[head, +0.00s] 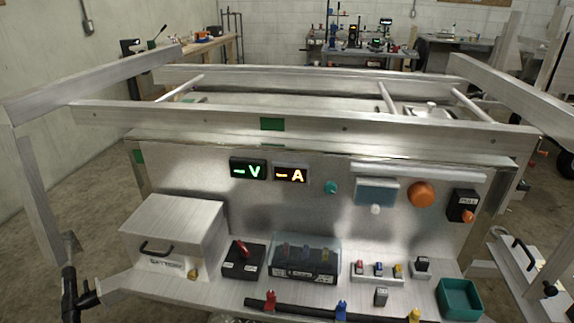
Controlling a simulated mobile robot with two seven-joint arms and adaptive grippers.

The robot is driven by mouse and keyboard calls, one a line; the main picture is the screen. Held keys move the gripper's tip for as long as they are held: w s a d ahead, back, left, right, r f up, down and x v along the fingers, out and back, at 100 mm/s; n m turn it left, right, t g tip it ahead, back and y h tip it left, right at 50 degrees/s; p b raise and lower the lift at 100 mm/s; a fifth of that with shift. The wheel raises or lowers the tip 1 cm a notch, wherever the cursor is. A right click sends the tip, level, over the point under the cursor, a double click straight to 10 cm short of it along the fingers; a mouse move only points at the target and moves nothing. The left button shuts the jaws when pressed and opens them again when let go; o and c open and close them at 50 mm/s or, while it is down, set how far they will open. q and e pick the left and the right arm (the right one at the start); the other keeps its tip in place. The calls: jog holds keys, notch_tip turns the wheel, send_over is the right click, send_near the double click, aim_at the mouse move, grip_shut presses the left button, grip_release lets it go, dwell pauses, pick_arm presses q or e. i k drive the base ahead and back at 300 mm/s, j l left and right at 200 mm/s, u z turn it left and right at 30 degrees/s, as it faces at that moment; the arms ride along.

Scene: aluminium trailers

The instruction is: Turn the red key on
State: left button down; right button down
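A red key (241,247) sits on top of a small black switch box (243,263) with a white label. The box stands on the aluminium shelf below the upright panel, left of centre in the head view. The key looks like a slanted red handle; its exact switch position is too small to tell. Neither of my grippers shows in the head view.
A metal box with a black handle (170,240) stands left of the switch box, and a clear-covered fuse box (305,262) stands right. Green "V" (248,170) and orange "A" (291,173) displays are lit above. Frame rails (300,117) cross over the panel. A green tray (460,298) is at right.

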aim_at(245, 252)
jog(key=j+z, duration=0.8)
jog(key=k+j+z, duration=0.15)
jog(key=j+z, duration=0.25)
